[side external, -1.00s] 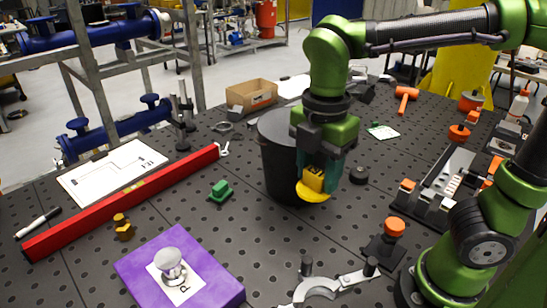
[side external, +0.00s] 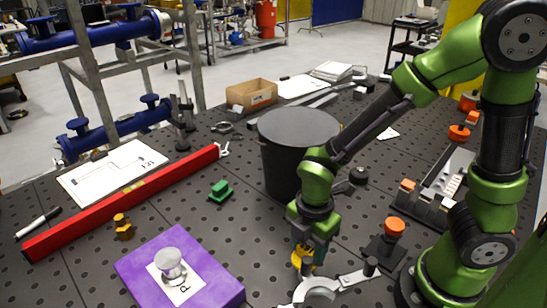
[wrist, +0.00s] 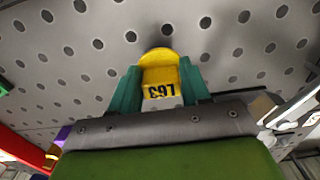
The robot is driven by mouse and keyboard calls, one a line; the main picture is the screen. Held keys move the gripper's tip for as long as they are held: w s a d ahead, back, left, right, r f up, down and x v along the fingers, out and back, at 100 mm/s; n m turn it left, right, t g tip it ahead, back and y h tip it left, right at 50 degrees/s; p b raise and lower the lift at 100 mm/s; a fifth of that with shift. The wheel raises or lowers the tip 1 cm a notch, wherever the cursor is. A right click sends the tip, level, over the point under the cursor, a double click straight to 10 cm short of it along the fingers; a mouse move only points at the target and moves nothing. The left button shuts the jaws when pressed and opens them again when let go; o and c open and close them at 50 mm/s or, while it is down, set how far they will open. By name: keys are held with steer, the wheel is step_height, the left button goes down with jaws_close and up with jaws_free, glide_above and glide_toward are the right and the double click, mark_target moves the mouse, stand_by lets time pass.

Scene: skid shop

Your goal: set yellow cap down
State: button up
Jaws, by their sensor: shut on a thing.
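The cap is beside the silver wrench-like tool and right of the purple block. I cannot tell whether the cap touches the table.
The purple block (side external: 178,270) carries a silver knob (side external: 170,263). The silver tool (side external: 345,281) lies close to the gripper. A black bin (side external: 283,165) stands behind it. A green piece (side external: 220,190) and an orange-topped fixture (side external: 394,228) are nearby.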

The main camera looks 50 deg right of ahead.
steer(key=shift+f, duration=1.8)
steer(key=o, duration=1.2)
steer(key=shift+f, duration=0.1)
